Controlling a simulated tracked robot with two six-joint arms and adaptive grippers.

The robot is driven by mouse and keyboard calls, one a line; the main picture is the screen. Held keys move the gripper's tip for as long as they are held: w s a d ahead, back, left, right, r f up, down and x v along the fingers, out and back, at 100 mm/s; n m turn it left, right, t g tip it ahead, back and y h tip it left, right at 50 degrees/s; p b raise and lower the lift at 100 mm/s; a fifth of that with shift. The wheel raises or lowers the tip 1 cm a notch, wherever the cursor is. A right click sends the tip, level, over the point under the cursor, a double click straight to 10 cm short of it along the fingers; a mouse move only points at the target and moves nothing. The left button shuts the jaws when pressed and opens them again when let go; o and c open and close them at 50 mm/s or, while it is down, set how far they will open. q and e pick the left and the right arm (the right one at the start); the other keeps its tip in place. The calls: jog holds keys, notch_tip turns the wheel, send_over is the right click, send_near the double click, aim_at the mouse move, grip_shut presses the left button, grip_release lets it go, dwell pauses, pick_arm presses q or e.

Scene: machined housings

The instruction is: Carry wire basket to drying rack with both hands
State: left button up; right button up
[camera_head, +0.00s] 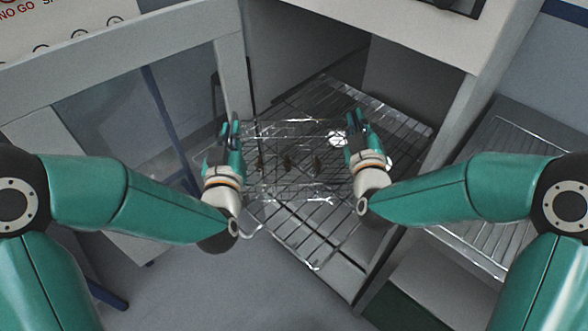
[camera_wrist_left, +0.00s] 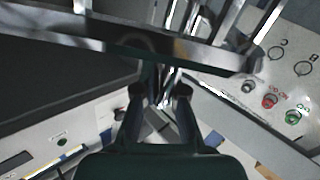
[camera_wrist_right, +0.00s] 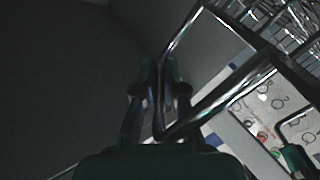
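The wire basket (camera_head: 288,178) is a bright wire frame between my two grippers, with several small dark parts inside. My left gripper (camera_head: 230,132) is at its left end; in the left wrist view its fingers (camera_wrist_left: 160,92) close around bright wire. My right gripper (camera_head: 357,128) is at its right end; in the right wrist view its fingers (camera_wrist_right: 160,92) are shut around a bent wire handle (camera_wrist_right: 187,118). The basket appears over a wire shelf (camera_head: 318,250) in the cabinet opening. Another wire rack (camera_head: 510,165) stands at the right; which is the drying rack is unclear.
A pale cabinet post (camera_head: 450,130) stands between the opening and the right rack. A pale frame with a clear panel (camera_head: 125,110) is at the left. A control panel with red and green buttons (camera_wrist_left: 270,101) shows in the left wrist view. Grey floor (camera_head: 225,285) is open below.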

pick_arm(q)
jog(key=o, duration=0.5)
jog(key=shift+c, duration=0.2)
pick_arm(e)
jog(key=o, duration=0.5)
jog(key=shift+c, duration=0.2)
pick_arm(q)
notch_tip(320, 180, up, 10)
jog(key=shift+f, duration=0.2)
jog(key=shift+r, duration=0.15)
pick_arm(e)
jog(key=shift+s, duration=0.3)
jog(key=s, duration=0.7)
jog(key=shift+d, duration=0.25)
